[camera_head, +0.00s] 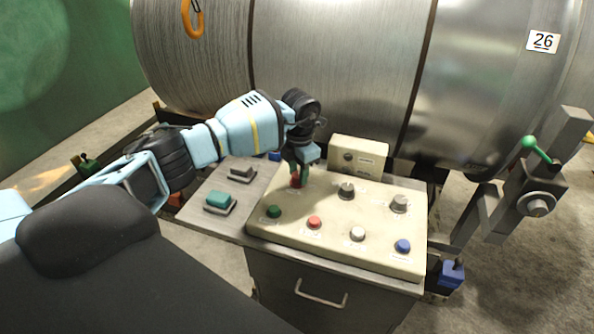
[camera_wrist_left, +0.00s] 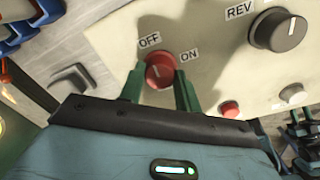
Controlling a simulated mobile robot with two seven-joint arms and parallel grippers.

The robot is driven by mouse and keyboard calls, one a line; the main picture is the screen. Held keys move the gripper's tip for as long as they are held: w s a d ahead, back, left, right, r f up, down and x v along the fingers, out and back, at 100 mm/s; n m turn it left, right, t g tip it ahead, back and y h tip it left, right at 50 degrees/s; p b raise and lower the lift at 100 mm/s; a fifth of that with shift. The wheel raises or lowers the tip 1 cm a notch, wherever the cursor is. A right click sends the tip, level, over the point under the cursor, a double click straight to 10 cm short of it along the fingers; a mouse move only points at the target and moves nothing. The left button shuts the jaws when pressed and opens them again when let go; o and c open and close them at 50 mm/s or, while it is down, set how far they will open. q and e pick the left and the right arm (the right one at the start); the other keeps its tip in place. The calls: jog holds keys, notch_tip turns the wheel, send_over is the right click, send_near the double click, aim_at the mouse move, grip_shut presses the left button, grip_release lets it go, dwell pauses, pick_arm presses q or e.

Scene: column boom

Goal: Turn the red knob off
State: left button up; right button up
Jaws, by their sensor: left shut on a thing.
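The red knob (camera_head: 296,181) is at the back left of the cream control panel (camera_head: 335,256). In the left wrist view, the red knob (camera_wrist_left: 160,72) has a short pale mark on its face, with the OFF label (camera_wrist_left: 150,40) above it and the ON label (camera_wrist_left: 188,57) to its upper right. I cannot tell exactly which label the mark points at. My left gripper (camera_head: 298,174) reaches down from above. Its green fingers, also in the left wrist view (camera_wrist_left: 159,84), are shut on the knob from both sides. My right gripper is not in view.
Two grey knobs (camera_head: 346,190) (camera_head: 399,203) stand right of the red one. Green (camera_head: 273,211), red (camera_head: 314,222), white (camera_head: 357,233) and blue (camera_head: 402,246) buttons line the front. A large metal drum (camera_head: 335,70) stands close behind. A green-knobbed lever (camera_head: 528,142) is at right.

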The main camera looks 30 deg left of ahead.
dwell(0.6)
pick_arm(q)
jog(key=o, duration=1)
jog(key=shift+r, duration=0.1)
notch_tip(320, 180, up, 8)
jog(key=shift+d+f, duration=0.15)
jog(key=shift+f, duration=0.05)
